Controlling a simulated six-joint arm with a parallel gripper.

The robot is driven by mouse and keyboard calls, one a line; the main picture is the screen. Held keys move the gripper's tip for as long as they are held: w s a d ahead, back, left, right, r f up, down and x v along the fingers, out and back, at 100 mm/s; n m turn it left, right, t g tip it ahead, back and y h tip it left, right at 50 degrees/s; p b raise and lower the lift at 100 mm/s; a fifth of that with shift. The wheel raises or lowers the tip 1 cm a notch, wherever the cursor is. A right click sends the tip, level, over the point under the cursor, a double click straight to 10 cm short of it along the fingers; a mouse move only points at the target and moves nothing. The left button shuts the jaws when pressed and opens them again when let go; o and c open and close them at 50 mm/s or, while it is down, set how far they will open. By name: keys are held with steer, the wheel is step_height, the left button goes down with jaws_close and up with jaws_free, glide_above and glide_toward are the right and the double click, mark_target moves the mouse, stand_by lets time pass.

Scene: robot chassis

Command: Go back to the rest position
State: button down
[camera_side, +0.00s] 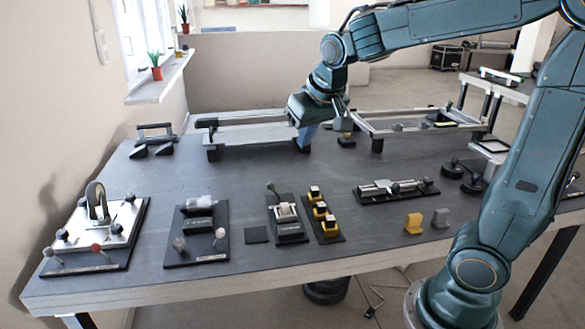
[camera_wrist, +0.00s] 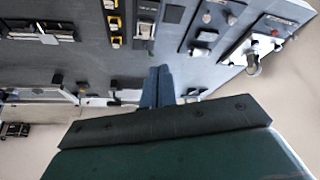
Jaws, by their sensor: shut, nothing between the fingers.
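My gripper (camera_side: 305,143) hangs below my wrist over the back middle of the grey table (camera_side: 240,180). Its blue fingers point down, just in front of a raised metal frame (camera_side: 250,133). In the wrist view my gripper (camera_wrist: 159,72) shows its two blue fingers side by side, touching, with nothing between them. I cannot tell how far the fingertips are above the table top.
Fixture boards line the table front: a white plate with a ring (camera_side: 97,204), a green-lever block (camera_side: 286,219) and yellow blocks (camera_side: 319,211). A second raised frame (camera_side: 415,122) stands at back right. The table's centre is mostly clear.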

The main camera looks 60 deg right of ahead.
steer(key=s+a+n+y, duration=0.1)
steer(key=s+a+n, duration=0.1)
steer(key=s, duration=0.7)
steer(key=s+a+f+n+y, duration=0.1)
steer(key=s+a, duration=0.3)
steer(key=s, duration=0.5)
steer(key=shift+a+n+t, duration=0.25)
steer(key=shift+n+t, duration=0.05)
steer(key=shift+n, duration=0.4)
